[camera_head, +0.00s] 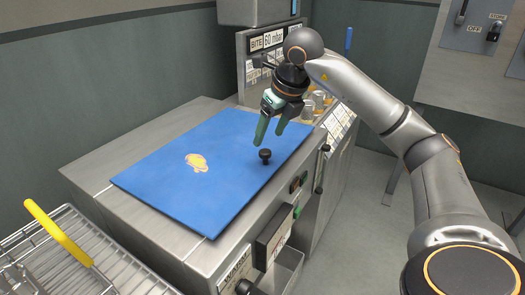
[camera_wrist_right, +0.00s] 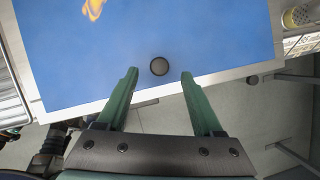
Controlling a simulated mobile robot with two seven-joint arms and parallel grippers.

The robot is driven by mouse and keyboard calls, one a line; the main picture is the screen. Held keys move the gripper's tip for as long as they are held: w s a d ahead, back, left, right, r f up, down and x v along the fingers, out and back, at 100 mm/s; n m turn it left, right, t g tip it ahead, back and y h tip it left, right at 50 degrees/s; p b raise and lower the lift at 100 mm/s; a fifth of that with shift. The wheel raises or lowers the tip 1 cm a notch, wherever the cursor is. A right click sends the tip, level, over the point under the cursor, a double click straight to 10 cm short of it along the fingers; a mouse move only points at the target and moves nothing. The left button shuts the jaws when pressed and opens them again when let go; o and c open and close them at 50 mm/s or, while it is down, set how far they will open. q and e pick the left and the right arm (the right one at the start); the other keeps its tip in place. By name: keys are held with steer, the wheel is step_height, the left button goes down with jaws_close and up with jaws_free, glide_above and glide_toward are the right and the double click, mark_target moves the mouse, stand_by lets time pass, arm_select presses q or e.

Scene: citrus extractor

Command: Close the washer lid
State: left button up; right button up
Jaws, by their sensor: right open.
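The washer lid (camera_head: 150,178) is a flat blue panel with an orange fruit emblem. It lies flat over the top of the steel washer (camera_head: 95,170). A round black knob (camera_head: 265,156) stands near the lid's right edge; it also shows in the right wrist view (camera_wrist_right: 159,66). My right gripper (camera_head: 271,132) points down above the lid, close to the knob. In the wrist view its two green fingers (camera_wrist_right: 159,75) are spread, with the knob showing between and just beyond the tips. No contact can be made out. My left gripper is not in view.
A wire rack (camera_head: 75,225) with a yellow-handled tool (camera_head: 58,236) stands at the lower left. A machine with a pressure label (camera_head: 265,40) and several metal parts stands behind the lid. Bare floor (camera_head: 365,235) lies to the right.

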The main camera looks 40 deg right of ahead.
mark_target(263, 150)
steer(key=b+x, duration=0.1)
steer(key=x, duration=0.5)
steer(key=shift+w+f, duration=0.15)
steer(key=shift+w, duration=0.05)
jaws_close()
stand_by(1.2)
